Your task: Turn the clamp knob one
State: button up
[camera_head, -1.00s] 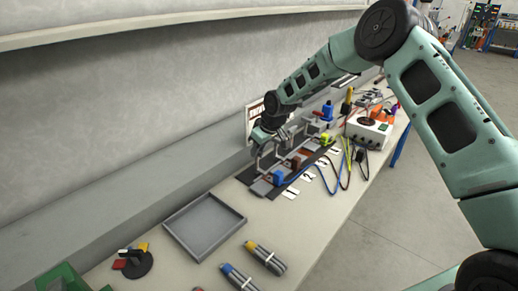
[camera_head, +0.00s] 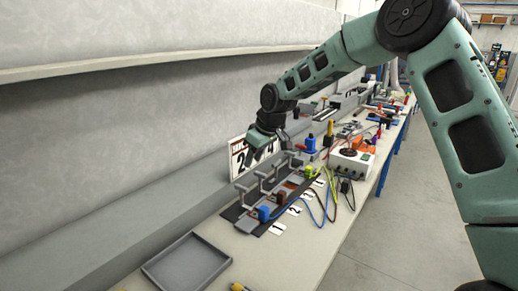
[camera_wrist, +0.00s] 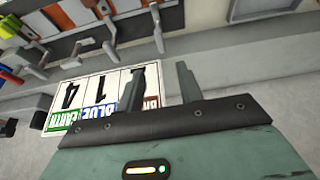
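A clamp rack (camera_head: 245,224) stands on the bench, with grey T-shaped bars above it and a blue block (camera_head: 263,214) at its near end. A card marked 1 (camera_head: 277,229) lies beside that end. I cannot tell for certain which bar is clamp knob one. My gripper (camera_head: 262,158) is above the back of the rack, in front of a number sign (camera_head: 237,158). In the wrist view my gripper (camera_wrist: 160,85) has its fingers apart with nothing between them. The sign (camera_wrist: 85,92) is behind them, and part of the rack (camera_wrist: 125,40) shows at upper left.
A grey tray (camera_head: 172,277) lies at the near end of the bench. A white box with a dark dial (camera_head: 350,163) and loose coloured cables (camera_head: 325,208) are to the right of the rack. A wall ledge (camera_head: 190,208) runs behind. The floor at right is clear.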

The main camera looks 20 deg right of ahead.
jog(key=shift+v, duration=2.4)
